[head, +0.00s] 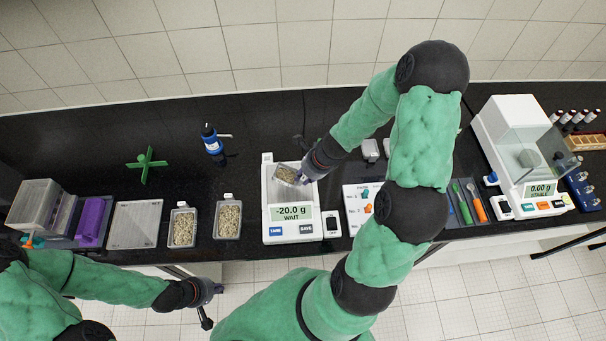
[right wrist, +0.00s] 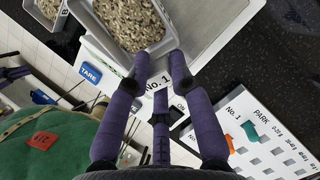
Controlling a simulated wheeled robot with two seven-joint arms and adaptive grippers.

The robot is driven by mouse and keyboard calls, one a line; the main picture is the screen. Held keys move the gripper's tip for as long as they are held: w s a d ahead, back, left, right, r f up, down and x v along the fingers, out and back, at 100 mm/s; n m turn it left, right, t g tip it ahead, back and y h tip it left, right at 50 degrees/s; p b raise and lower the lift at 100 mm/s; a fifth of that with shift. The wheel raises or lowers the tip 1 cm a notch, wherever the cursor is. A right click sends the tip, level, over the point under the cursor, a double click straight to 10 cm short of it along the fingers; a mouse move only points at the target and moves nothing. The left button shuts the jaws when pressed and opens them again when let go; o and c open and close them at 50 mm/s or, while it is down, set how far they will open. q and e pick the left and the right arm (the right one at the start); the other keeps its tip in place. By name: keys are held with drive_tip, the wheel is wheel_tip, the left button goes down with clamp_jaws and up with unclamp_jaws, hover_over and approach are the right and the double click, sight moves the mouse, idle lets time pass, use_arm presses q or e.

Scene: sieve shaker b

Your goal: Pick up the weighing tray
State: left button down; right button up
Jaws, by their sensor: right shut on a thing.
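The weighing tray (head: 286,174) is a small grey tray of pale grains. It is at the balance (head: 287,236), over its pan, and looks tilted in the head view. My right gripper (head: 304,177) is shut on the tray's near side, by the "No. 1" label. In the right wrist view the purple fingers (right wrist: 158,68) meet the tray wall, and the grains (right wrist: 125,22) fill its inside. The balance display reads -20.0 g and WAIT. I cannot tell the exact gap under the tray. My left gripper (head: 212,304) is empty, its fingers apart, in front of the bench edge.
Two more trays of grains (head: 183,228) (head: 228,218) stand left of the balance, beside a flat square plate (head: 135,224). A white numbered panel (head: 355,207) is close on the right. A second balance (head: 520,150) stands further right. The dark bench behind is mostly clear.

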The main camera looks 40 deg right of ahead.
drive_tip(key=s+a+r, duration=0.2)
drive_tip(key=s+r, duration=0.2)
drive_tip(key=s, duration=0.1)
drive_tip(key=s+a+r+p, duration=0.1)
drive_tip(key=s+a+r, duration=0.2)
drive_tip(key=s, duration=0.3)
drive_tip(key=shift+s+a+r+p, duration=0.15)
drive_tip(key=shift+a+r+p, duration=0.15)
drive_tip(key=shift+r, duration=0.3)
